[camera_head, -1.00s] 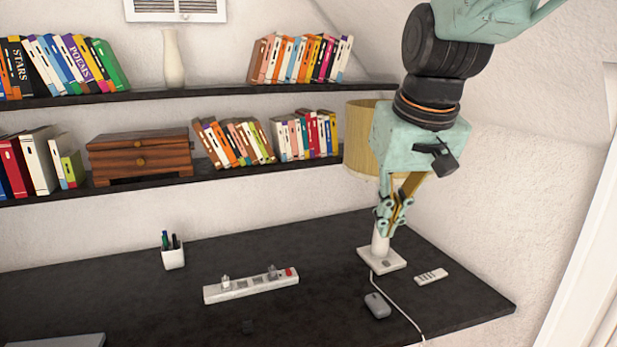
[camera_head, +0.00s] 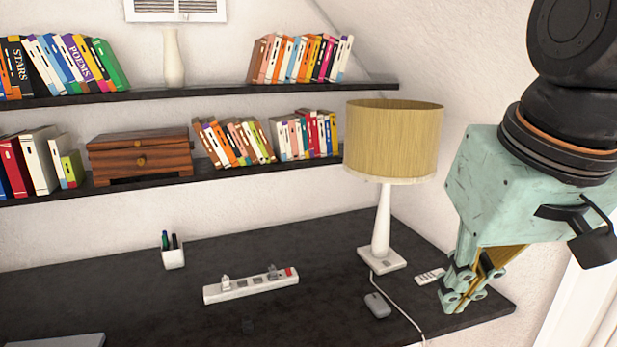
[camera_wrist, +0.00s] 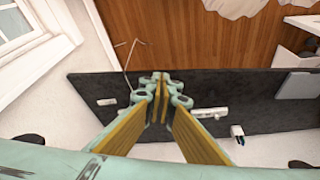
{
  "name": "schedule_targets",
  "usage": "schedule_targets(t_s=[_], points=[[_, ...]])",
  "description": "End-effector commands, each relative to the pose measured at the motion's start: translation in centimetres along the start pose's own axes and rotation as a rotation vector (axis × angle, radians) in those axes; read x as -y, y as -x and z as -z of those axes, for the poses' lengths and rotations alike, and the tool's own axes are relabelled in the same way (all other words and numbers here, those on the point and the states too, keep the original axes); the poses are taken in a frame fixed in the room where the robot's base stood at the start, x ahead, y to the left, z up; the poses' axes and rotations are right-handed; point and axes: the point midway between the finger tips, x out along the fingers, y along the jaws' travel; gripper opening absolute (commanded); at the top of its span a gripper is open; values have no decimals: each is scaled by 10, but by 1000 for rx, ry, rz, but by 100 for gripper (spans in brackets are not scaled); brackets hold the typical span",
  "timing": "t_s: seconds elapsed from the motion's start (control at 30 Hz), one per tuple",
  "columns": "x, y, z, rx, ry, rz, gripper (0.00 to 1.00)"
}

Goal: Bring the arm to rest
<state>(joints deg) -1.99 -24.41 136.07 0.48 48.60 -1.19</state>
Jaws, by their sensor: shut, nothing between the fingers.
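My gripper (camera_head: 461,296) is at the right of the head view, in front of the desk's right end. Its fingers point down and are closed together with nothing between them. In the wrist view the fingertips (camera_wrist: 160,80) meet over the dark desk (camera_wrist: 250,95). The arm's wrist fills the upper right of the head view and hides part of the sloped wall.
Shelves (camera_head: 225,92) with books hang behind.

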Motion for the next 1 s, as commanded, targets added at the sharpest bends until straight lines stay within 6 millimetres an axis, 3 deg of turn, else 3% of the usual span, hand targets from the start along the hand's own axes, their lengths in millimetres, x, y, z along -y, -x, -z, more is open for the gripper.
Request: schedule_targets(t_s=[0.3, 0.5, 0.7, 1.0], points=[[-6, 7, -62, -1, -28, -12, 0], [-8, 8, -89, 1, -42, -17, 0], [-9, 8, -100, 2, -47, -19, 0], [-9, 8, -101, 2, -47, -19, 2]])
